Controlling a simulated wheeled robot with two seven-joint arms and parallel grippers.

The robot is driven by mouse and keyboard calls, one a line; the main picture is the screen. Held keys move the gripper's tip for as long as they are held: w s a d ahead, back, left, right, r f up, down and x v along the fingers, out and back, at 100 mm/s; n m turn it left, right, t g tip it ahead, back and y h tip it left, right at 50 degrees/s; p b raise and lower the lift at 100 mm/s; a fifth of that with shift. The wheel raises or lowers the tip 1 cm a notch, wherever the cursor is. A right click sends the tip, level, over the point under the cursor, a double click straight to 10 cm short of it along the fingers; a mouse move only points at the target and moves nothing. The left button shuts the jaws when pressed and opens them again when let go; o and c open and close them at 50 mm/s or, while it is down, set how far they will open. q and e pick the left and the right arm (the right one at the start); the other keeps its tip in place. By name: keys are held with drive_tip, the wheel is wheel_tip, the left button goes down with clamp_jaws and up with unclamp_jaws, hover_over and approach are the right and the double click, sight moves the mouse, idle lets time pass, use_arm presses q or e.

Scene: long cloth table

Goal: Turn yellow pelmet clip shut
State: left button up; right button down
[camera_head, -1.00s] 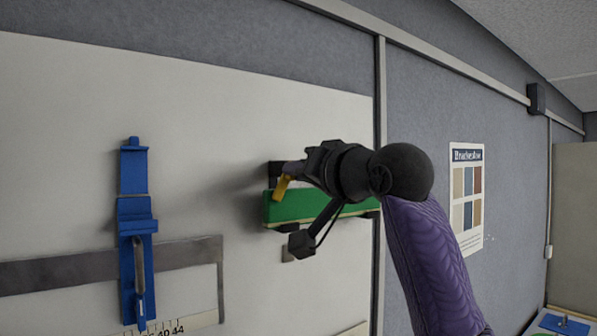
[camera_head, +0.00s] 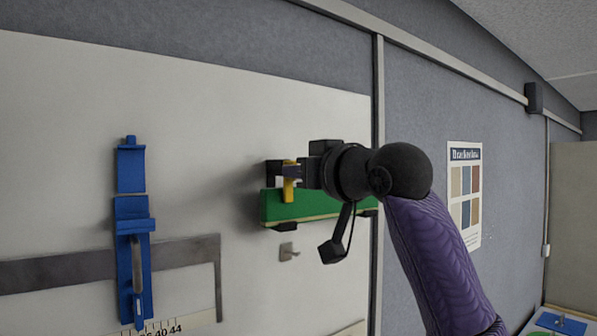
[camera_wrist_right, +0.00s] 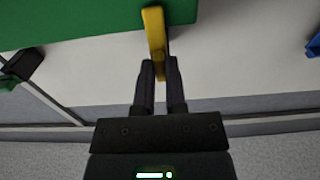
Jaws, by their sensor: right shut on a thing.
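The yellow pelmet clip (camera_head: 289,184) sits at the top edge of the green pelmet board (camera_head: 315,207) on the wall and hangs down over its face. It also shows in the right wrist view (camera_wrist_right: 154,32), against the green board. My right gripper (camera_head: 300,174) is at the clip, reaching in from the right. In the wrist view my right gripper's fingers (camera_wrist_right: 158,68) are closed on the yellow clip's end. A black bracket (camera_head: 275,172) is behind the clip. My left gripper is in neither view.
A blue clamp-like fixture (camera_head: 134,235) hangs on the white panel at left, over a grey metal strip (camera_head: 60,268). A small metal hook (camera_head: 288,252) is below the board. A colour chart (camera_head: 465,195) hangs at right.

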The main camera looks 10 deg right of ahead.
idle(0.3)
drive_tip(key=c, duration=0.7)
unclamp_jaws()
drive_tip(key=shift+s, duration=0.1)
drive_tip(key=b+v, duration=0.5)
drive_tip(key=v, duration=0.4)
drive_tip(key=shift+s+d+b, duration=0.2)
drive_tip(key=shift+s+b, duration=0.15)
drive_tip(key=shift+b, duration=0.05)
